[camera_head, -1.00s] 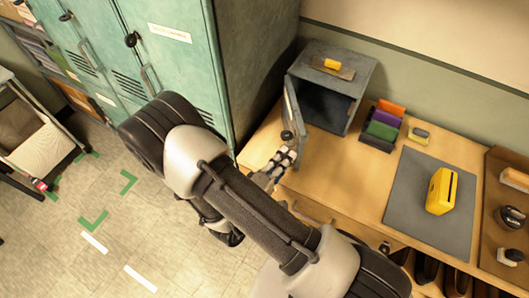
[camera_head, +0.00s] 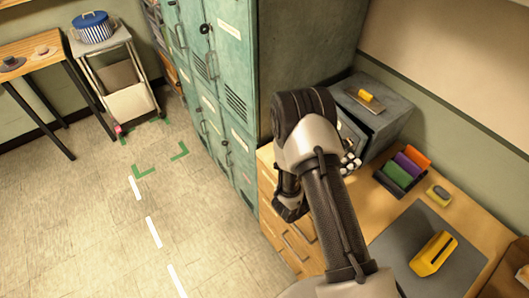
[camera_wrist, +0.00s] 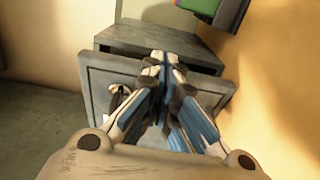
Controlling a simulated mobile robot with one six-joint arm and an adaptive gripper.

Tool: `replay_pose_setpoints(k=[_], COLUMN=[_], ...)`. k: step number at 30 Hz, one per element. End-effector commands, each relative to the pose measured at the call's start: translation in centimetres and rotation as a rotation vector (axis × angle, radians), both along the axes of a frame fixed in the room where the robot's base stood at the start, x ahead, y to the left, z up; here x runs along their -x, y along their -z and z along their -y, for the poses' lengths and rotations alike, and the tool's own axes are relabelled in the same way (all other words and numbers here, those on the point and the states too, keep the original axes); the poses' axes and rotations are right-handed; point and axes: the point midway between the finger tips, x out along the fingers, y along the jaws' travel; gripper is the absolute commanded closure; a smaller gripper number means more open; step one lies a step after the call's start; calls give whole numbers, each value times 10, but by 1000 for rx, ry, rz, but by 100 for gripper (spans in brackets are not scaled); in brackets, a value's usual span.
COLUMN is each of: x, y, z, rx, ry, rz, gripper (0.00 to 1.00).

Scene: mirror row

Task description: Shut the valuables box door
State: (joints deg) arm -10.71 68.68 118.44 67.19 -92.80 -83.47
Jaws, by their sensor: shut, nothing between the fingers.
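The grey metal valuables box (camera_head: 392,113) stands on the wooden counter against the wall; its top also shows in the wrist view (camera_wrist: 130,37). Its door (camera_wrist: 98,78) is ajar, with a narrow dark gap between its top edge and the box. In the head view my arm hides most of the door. My gripper (camera_head: 351,161) is shut and empty, in front of the door. In the wrist view its fingertips (camera_wrist: 165,60) overlap the door's upper middle; I cannot tell whether they touch it. A dark knob or handle on the door is partly hidden behind my left finger.
A yellow item (camera_head: 368,97) lies on the box top. Coloured folders in a holder (camera_head: 402,170) stand right of the box, near a small yellow-grey block (camera_head: 438,194). A yellow case (camera_head: 433,254) lies on a grey mat (camera_head: 392,247).

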Motion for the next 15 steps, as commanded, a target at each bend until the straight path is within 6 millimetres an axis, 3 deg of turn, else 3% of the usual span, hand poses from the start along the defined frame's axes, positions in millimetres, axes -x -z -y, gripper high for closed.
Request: replay_pose_setpoints(k=[6,15], x=[-11,-16], y=[0,0], z=[21,30], rx=[-1,-1], ry=[9,9], rz=[1,1], gripper=[100,100])
